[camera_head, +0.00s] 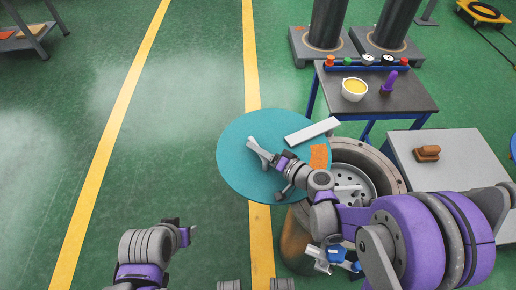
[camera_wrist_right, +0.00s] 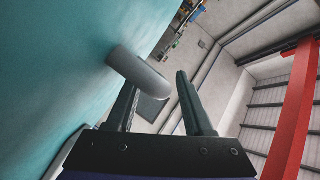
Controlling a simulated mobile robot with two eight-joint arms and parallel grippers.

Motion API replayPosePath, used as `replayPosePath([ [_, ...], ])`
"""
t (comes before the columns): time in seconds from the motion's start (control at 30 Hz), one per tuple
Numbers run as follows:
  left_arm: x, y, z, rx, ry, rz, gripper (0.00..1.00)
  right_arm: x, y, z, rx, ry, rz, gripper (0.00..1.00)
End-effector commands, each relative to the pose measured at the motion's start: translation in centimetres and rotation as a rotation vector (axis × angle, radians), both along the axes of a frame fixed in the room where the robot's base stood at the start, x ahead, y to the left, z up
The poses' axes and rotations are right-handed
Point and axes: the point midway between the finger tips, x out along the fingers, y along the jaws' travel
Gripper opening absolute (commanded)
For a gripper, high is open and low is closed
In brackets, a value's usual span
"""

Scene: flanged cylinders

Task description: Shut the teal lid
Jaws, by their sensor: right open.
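The teal lid (camera_head: 235,173) is a large round disc standing open beside the flanged cylinder (camera_head: 296,238), whose round opening (camera_head: 352,181) shows uncovered to its right. An orange patch (camera_head: 319,157) and a white bar (camera_head: 314,131) are on the lid's right side. My right gripper (camera_head: 272,158) is in front of the lid's face, at a pale grey handle (camera_head: 256,147). In the right wrist view the open fingers (camera_wrist_right: 158,95) point along the teal surface, and the rounded grey handle (camera_wrist_right: 140,72) crosses near the left fingertip; contact is unclear. My left gripper (camera_head: 184,229) is low at left, away from the lid.
A dark-topped table (camera_head: 415,95) holds a bowl (camera_head: 355,89) and a purple object (camera_head: 388,83). A grey table (camera_head: 462,150) with a brown object (camera_head: 427,153) stands right of the cylinder. Two tall dark cylinders stand behind.

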Motion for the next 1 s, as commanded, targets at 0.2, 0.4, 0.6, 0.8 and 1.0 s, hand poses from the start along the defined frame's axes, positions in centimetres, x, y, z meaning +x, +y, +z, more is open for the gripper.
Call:
replayPosePath([
  [0.2, 0.0, 0.0, 0.0, 0.0, 0.0, 0.0, 0.5, -2.5, -2.6, 0.8, -0.001, -0.001, -0.006, 0.52],
  [0.4, 0.0, 0.0, 0.1, 0.0, 0.0, 0.0, 0.5, -5.4, -5.3, 1.6, -0.001, 0.001, -0.006, 0.52],
  [0.6, 0.0, 0.0, 0.1, 0.0, 0.0, 0.0, 0.5, -7.0, -6.8, 2.1, -0.001, 0.0, -0.004, 0.52],
  [0.8, 0.0, 0.0, 0.1, 0.0, 0.0, 0.0, 0.5, -7.4, -7.0, 2.2, 0.0, 0.0, 0.0, 0.52],
  [1.0, 0.0, 0.0, 0.2, 0.0, 0.0, 0.0, 0.5, -7.4, -7.0, 2.2, -0.001, 0.002, 0.001, 0.41],
])
